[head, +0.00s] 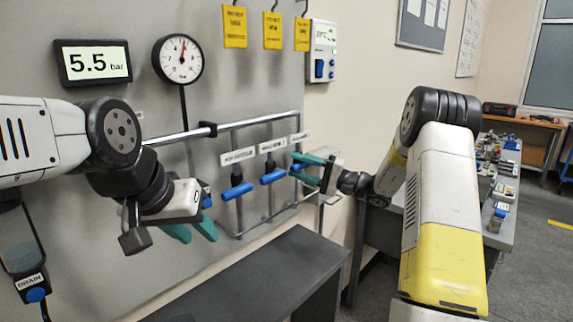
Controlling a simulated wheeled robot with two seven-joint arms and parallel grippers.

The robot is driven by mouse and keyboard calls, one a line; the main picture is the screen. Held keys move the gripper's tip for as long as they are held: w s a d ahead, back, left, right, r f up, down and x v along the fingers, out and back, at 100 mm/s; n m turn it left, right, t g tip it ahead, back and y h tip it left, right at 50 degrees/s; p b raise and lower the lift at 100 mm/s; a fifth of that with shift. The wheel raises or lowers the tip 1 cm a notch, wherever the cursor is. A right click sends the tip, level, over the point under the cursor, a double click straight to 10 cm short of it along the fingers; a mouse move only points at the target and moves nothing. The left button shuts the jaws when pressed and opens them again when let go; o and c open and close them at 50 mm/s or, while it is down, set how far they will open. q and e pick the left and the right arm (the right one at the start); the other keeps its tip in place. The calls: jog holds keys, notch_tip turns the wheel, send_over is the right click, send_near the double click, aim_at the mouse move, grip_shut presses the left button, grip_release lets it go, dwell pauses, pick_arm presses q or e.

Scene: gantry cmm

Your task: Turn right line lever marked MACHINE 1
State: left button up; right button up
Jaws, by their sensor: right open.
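Several blue line levers hang below a horizontal pipe on the grey panel, each under a small white label too small to read surely. The right-hand lever (297,168) is partly hidden by my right gripper (304,169). That gripper's teal fingers are open, one above and one below the lever's end; contact cannot be told. The middle lever (273,176) and the left-hand lever (236,191) are clear of both grippers. Their handles lie across their vertical pipes. My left gripper (195,231) is to the left of the levers, its teal fingers apart and empty, pointing down.
A display (93,63) reads 5.5 bar, beside a round gauge (178,59). Yellow tags (234,27) hang above. A dark bench (255,277) stands below the levers. A DRAIN label (29,282) is at lower left. A cluttered table (498,225) stands at right.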

jog(key=shift+x, duration=1.6)
jog(key=shift+c, duration=0.4)
grip_shut()
